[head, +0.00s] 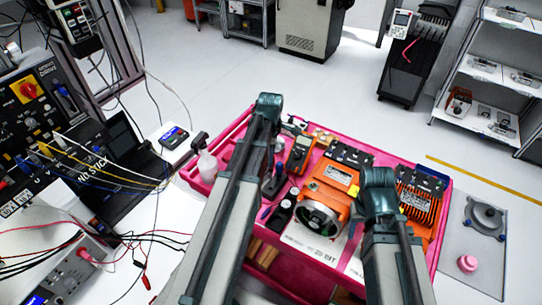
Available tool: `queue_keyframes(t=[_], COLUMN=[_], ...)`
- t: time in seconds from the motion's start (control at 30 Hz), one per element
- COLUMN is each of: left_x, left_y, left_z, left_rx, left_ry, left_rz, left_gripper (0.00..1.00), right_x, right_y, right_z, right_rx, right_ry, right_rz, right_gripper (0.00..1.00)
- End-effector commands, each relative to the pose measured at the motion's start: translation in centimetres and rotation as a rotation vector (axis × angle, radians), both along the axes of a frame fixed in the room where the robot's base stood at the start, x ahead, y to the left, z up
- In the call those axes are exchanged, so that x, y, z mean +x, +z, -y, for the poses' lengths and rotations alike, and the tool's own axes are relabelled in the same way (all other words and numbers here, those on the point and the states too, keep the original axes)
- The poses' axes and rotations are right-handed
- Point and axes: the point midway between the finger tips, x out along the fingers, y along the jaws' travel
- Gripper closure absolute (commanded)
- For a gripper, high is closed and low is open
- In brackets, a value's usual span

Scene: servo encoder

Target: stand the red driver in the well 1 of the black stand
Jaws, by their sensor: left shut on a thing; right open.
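My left arm reaches up the picture over the pink-red tray, its dark joint (268,105) near the tray's far edge. My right arm ends in a dark joint (378,190) over the tray's right part. I cannot make out either gripper's fingers; the arms hide what lies beneath them. I cannot pick out the red driver. A small dark object (274,184) stands just right of my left arm; I cannot tell whether it is the black stand, and no well numbers can be read.
The pink-red tray (447,212) holds an orange machine (329,185), an orange meter (300,153), an orange finned unit (420,205) and a white spray bottle (207,166). A grey plate with a round fixture (485,218) and a pink knob (467,263) lie right. Cables and instruments crowd the left.

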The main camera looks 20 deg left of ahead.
Motion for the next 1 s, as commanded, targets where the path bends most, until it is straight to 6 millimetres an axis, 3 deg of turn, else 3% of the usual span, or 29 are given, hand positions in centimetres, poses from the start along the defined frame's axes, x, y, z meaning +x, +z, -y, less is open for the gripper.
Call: queue_keyframes(t=[0.9,1.0], left_x=[0.0,0.0], left_y=[-6.4,-5.9], left_z=[0.0,0.0], left_rx=[0.0,0.0], left_ry=[0.0,0.01], left_rz=[0.0,0.0], left_gripper=[1.0,1.0], right_x=[0.0,0.0], right_y=[-6.4,-5.9], right_z=[0.0,0.0], right_rx=[-0.001,-0.001], right_ry=[0.006,0.006], right_rz=[0.0,0.0], right_gripper=[0.5,0.5])
